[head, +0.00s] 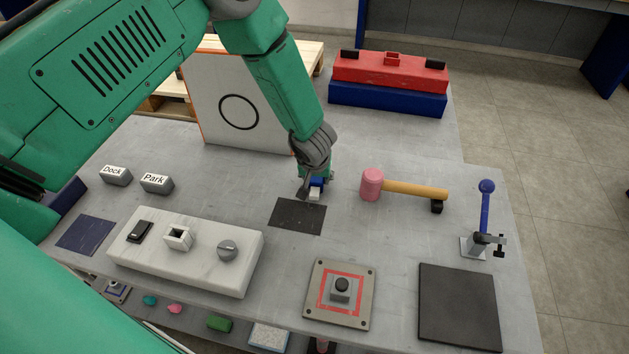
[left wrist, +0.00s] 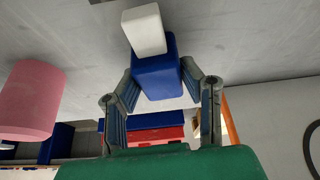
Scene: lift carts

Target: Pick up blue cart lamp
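The blue cart lamp, a blue block with a white end, sits between the fingers of my left gripper (head: 314,184). In the head view its white end (head: 315,194) shows just behind the dark square mat (head: 297,216). In the left wrist view the blue body (left wrist: 157,70) has a finger against each side, and the white part (left wrist: 144,28) points away from the gripper (left wrist: 158,82). My left gripper points down and is shut on the lamp. I cannot tell whether the lamp touches the table. My right gripper is not in view.
A pink-headed mallet (head: 372,184) lies close to the right. A white panel with a circle (head: 221,87) stands behind left. A white control box (head: 185,262) is front left, a red-framed button plate (head: 318,295) in front. A blue lever (head: 485,210) stands at right.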

